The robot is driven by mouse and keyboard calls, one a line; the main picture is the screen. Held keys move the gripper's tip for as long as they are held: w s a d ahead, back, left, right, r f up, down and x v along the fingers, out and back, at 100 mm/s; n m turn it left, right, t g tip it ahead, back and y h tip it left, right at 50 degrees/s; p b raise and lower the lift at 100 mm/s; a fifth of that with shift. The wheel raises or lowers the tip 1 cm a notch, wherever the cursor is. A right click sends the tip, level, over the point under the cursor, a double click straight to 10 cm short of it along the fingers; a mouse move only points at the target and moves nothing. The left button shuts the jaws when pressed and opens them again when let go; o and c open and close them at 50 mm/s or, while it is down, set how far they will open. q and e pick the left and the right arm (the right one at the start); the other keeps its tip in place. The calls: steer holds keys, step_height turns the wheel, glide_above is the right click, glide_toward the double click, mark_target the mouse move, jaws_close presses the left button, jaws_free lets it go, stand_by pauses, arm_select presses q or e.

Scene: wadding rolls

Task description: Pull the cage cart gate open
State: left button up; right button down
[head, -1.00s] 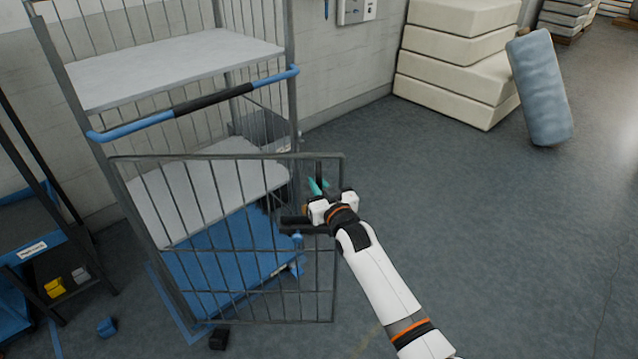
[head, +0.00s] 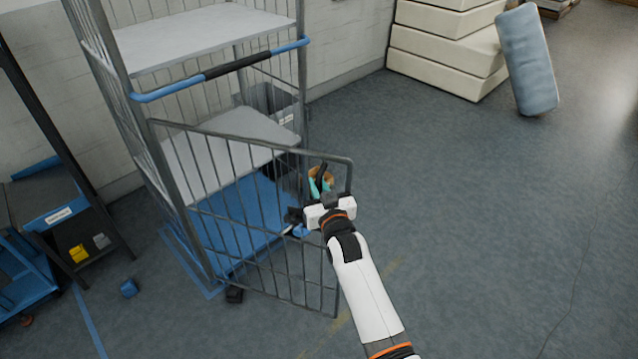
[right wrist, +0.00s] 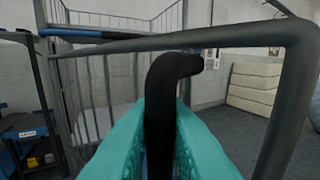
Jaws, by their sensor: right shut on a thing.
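The cage cart gate (head: 262,165) is a grey wire-barred panel, hinged at its left side and swung partway out from the cage cart (head: 205,35). My right gripper (head: 318,190) is at the gate's free right end. In the right wrist view its teal fingers (right wrist: 160,140) are shut on a black hooked handle (right wrist: 165,85), with the gate's grey frame (right wrist: 295,80) curving close by at the right. The lower part of the handle is hidden between the fingers. My left gripper is not in view.
The cart has grey shelves, a blue base (head: 240,215) and a blue bar (head: 165,92). A shelf trolley (head: 60,215) stands at the left, with a small blue block (head: 129,288) on the floor. White pads (head: 445,50) and a blue roll (head: 527,60) stand far right. Floor at right is clear.

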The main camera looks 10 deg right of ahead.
steer(key=shift+d, duration=0.1)
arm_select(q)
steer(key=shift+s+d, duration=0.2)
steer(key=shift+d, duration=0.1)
arm_select(e)
steer(key=c, duration=1.5)
jaws_free()
steer(key=shift+d, duration=0.1)
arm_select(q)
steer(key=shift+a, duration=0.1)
arm_select(e)
steer(key=shift+o, duration=0.2)
steer(key=shift+s, duration=0.1)
steer(key=shift+s+f, duration=0.1)
steer(key=shift+s, duration=0.15)
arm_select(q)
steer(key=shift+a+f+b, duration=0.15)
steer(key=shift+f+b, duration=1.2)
arm_select(e)
steer(key=s, duration=1.1)
steer(key=shift+s+d, duration=0.2)
steer(key=shift+d, duration=0.25)
